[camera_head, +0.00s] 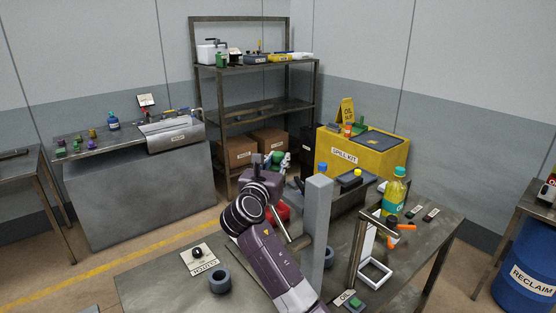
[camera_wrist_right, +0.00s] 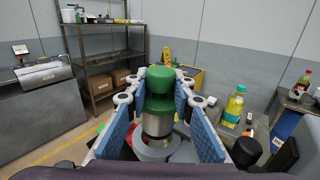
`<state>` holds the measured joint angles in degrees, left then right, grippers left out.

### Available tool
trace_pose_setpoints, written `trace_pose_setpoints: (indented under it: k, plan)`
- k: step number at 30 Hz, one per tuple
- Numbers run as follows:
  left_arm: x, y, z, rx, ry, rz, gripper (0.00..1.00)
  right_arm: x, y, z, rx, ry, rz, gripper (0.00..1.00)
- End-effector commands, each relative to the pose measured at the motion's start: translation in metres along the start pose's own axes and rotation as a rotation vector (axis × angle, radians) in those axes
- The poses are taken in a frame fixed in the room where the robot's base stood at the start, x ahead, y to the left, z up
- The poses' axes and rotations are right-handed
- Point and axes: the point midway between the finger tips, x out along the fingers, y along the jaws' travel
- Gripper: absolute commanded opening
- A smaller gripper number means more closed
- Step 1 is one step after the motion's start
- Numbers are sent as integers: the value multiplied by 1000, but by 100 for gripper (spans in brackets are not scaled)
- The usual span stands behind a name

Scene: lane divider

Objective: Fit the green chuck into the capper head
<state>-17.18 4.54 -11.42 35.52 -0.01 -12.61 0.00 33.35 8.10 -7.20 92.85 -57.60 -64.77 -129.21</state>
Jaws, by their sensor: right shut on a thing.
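My right gripper (camera_head: 278,163) is raised over the middle bench and shut on the green chuck (camera_head: 277,157). In the right wrist view the green chuck (camera_wrist_right: 159,90) stands upright between the blue-padded fingers (camera_wrist_right: 160,115). A shiny metal cylinder (camera_wrist_right: 157,124) shows directly below the green part, and a grey ring (camera_wrist_right: 156,150) below that. I cannot tell whether the cylinder belongs to the chuck, or whether the ring touches it. A grey post (camera_head: 317,235) stands beside my right arm. I cannot clearly make out the capper head. My left gripper is not in view.
A yellow spill kit box (camera_head: 345,153) stands behind. The bench's front left is mostly clear.

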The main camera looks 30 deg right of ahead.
Motion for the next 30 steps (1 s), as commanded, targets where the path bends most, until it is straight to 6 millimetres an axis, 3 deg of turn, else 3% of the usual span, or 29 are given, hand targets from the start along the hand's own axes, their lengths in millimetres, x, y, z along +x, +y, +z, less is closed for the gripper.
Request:
trace_pose_setpoints:
  k: [30]
  plan:
    - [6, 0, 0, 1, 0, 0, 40, 0, 0, -23, -2, 0, 1, 0]
